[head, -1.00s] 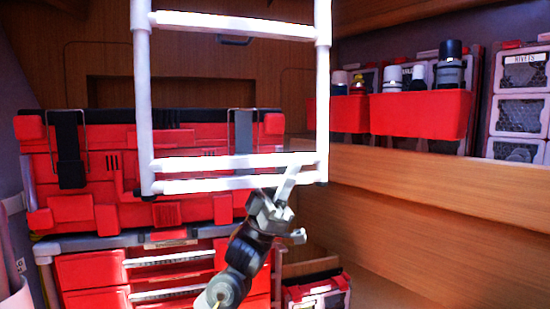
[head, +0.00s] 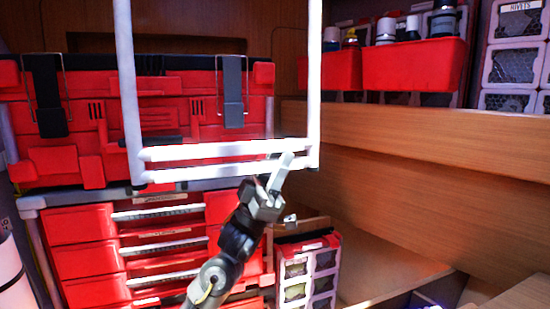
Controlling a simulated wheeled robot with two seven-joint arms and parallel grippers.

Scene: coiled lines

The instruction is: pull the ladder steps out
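The white ladder (head: 128,90) hangs in front of the red cases in the head view. Its two side rails run up out of the top of the picture. Two rungs close together, an upper rung (head: 215,149) and a lower rung (head: 215,172), join the rails near the bottom. One pale finger lies across the rungs in the picture. Whether the fingers are closed around a rung is not clear.
Red bins (head: 415,66) with bottles sit on a wooden ledge (head: 420,115) at right. A small red-and-white organiser (head: 308,268) stands low beside my arm.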

